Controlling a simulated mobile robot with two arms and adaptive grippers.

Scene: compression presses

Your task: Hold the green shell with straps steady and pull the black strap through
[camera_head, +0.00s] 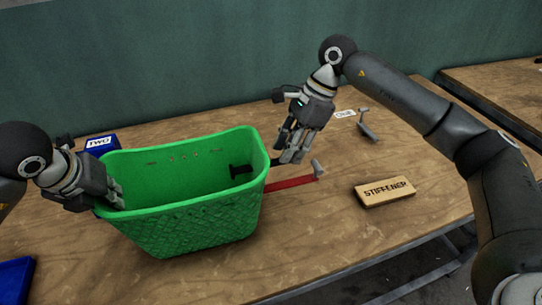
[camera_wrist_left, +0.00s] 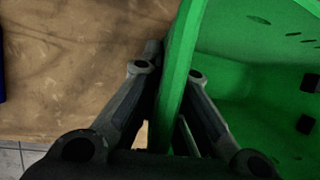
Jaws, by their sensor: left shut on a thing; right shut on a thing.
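The green shell (camera_head: 195,228) stands upright on the table, its open top facing up, with a woven outer wall. My left gripper (camera_head: 116,199) is shut on its left rim; the left wrist view shows the green wall (camera_wrist_left: 178,70) between the two fingers (camera_wrist_left: 168,72). A short black strap piece (camera_head: 241,169) shows inside the shell at its right wall. My right gripper (camera_head: 290,157) is just outside the right wall, shut on the black strap (camera_head: 275,162), which is mostly hidden by the fingers. A red strap (camera_head: 290,184) with a grey end (camera_head: 318,168) lies on the table right of the shell.
A wooden block marked STIFFENER (camera_head: 385,191) lies at the right. A small grey-ended tool (camera_head: 368,130) and a white label (camera_head: 345,113) lie behind it. A blue block marked TWO (camera_head: 102,144) is behind the shell; another blue object (camera_head: 15,280) is at the front left.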

